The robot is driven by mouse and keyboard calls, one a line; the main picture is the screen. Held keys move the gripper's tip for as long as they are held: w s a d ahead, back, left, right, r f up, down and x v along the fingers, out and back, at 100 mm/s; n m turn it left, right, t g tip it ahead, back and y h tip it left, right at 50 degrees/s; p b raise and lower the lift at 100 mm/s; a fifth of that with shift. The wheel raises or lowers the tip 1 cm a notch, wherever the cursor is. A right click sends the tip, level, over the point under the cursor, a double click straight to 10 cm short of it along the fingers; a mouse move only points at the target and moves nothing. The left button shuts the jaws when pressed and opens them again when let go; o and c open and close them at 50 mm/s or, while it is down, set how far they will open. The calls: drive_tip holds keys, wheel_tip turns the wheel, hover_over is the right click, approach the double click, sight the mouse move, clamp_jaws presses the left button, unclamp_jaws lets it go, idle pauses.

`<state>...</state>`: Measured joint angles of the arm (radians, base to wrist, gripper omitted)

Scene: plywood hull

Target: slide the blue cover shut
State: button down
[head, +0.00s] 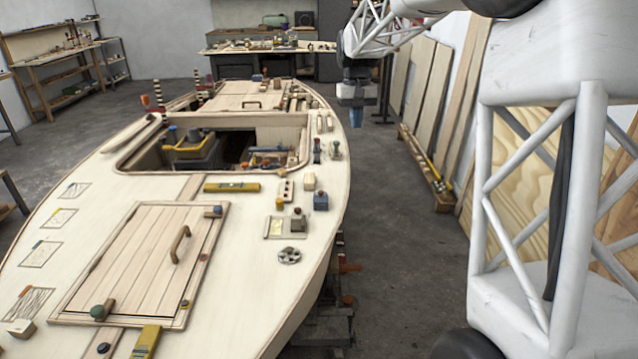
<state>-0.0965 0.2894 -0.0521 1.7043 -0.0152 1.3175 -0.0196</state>
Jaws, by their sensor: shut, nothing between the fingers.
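My gripper (356,118) hangs from the white truss arm at the upper middle, pointing down, with blue fingertips. It is shut and empty, out past the right edge of the boat hull and apart from the deck. A small blue block-like part (321,202) with a darker top sits on the right side of the deck, nearer the camera than the gripper. It is the clearest blue piece on the deck, but I cannot tell whether it is the cover or how far any cover is open.
The plywood deck (110,190) carries a handled hatch (145,258), an open cockpit well (235,148), yellow-topped bars (232,187), a round dark vent (289,256) and several small levers and blocks. Boards (425,80) lean on the right wall.

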drive_tip(key=g, duration=0.1)
hover_over(321, 197)
drive_tip(key=s+d, duration=0.1)
drive_tip(key=d, duration=0.3)
drive_tip(key=w+x, duration=0.2)
drive_tip(key=x, duration=0.7)
drive_tip(key=w+a+f+g, duration=0.1)
drive_tip(key=w+a+f, duration=0.2)
drive_tip(key=w+f, duration=0.3)
drive_tip(key=w+a+f+n, duration=0.1)
drive_tip(key=w+a+f, duration=0.2)
drive_tip(key=w+f, duration=0.3)
wheel_tip(321, 197, down, 3)
drive_tip(key=shift+a+f+g+h, duration=0.1)
drive_tip(key=shift+a+g+h, duration=0.25)
drive_tip(key=shift+g+h, duration=0.05)
drive_tip(key=shift+f, duration=0.1)
drive_tip(key=x, duration=1)
drive_tip(key=shift+s+d, duration=0.25)
drive_tip(key=shift+s, duration=0.65)
drive_tip(key=shift+s+d, duration=0.25)
drive_tip(key=shift+s, duration=0.75)
drive_tip(key=shift+s, duration=0.2)
